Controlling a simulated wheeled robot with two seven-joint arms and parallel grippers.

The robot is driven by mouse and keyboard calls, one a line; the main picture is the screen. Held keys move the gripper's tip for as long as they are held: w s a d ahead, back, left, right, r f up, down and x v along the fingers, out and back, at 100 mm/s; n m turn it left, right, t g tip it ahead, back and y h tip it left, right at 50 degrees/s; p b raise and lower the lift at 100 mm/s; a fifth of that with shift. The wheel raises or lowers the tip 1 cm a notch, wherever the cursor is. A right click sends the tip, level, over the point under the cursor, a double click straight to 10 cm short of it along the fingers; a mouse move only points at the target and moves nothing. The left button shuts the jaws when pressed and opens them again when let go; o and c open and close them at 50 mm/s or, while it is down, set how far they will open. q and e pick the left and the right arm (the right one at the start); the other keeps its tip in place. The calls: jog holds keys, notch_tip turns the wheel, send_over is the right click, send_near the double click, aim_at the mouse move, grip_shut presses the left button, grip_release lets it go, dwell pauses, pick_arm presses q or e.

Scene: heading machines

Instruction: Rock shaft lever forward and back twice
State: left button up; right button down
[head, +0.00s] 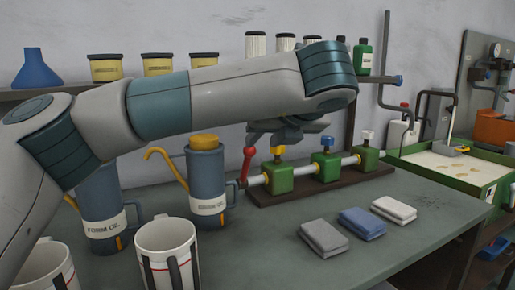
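A red lever (246,165) with a round red knob stands at the left end of a metal shaft (301,172). The shaft runs through several green blocks (329,167) on a dark base. The lever looks close to upright. My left arm reaches across from the left. Its gripper (290,138) hangs under the wrist, just right of and above the lever's knob, over the leftmost green block. The gripper looks apart from the lever, but its fingers are dark, foreshortened and partly hidden by the wrist. I cannot tell their opening. My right gripper is not in view.
Blue-grey oil cans (206,184) and white mugs (167,256) stand left of the lever. Folded cloths (362,223) lie in front of the base. A green-edged tray (457,178) is at the right. A shelf (390,80) with tins and bottles runs behind.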

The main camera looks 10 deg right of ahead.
pick_arm(q)
jog(key=v, duration=0.6)
jog(key=shift+s, duration=0.25)
jog(key=shift+f, duration=0.1)
